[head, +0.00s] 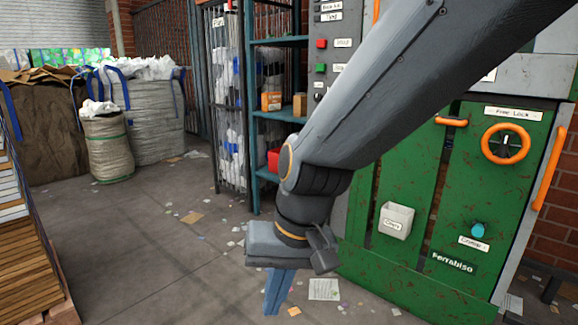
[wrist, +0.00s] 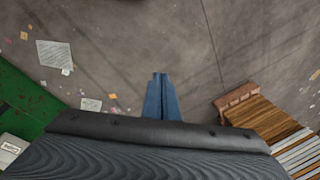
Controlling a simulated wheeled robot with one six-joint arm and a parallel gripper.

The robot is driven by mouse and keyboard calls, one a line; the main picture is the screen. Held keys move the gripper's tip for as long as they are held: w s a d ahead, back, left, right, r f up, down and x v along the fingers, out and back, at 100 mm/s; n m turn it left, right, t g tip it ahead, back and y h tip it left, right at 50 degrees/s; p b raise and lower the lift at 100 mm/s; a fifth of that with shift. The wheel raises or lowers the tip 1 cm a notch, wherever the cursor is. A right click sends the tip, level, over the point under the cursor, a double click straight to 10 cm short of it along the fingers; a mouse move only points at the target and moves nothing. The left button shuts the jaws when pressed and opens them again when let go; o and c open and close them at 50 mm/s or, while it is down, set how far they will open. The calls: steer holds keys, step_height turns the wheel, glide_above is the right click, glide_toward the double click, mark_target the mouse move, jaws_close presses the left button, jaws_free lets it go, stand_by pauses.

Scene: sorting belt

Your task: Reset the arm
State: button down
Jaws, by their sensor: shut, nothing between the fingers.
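My gripper (head: 273,308) hangs from my grey arm in the head view and points down over the concrete floor. Its blue fingers are together with nothing between them. In the wrist view the shut fingers (wrist: 159,76) also show, with bare floor beyond them. The fingers touch no object that I can see. My arm reaches in from the upper right and covers part of the green machine.
A green machine (head: 405,255) with an orange wheel (head: 506,144) and a white cup (head: 396,220) stands at right. A blue shelf (head: 278,113) is behind my arm. Sacks (head: 108,147) stand at left, near wooden slats (head: 25,255). The middle floor is open, with paper scraps.

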steer(key=s+d+f+n+h, duration=0.2)
steer(key=s+d+f+n, duration=0.15)
steer(key=s+d, duration=0.25)
steer(key=d+r+m+p, duration=0.2)
steer(key=d+r+p, duration=0.6)
steer(key=r+p, duration=0.2)
steer(key=s+d+r+m+p, duration=0.1)
steer(key=d+r+m+p, duration=0.2)
steer(key=d+r+p, duration=0.5)
step_height(320, 180, up, 4)
steer(key=p, duration=0.7)
steer(key=shift+f+m+g+h, duration=0.25)
steer(key=shift+m+g+h, duration=0.05)
steer(key=shift+m+h, duration=0.1)
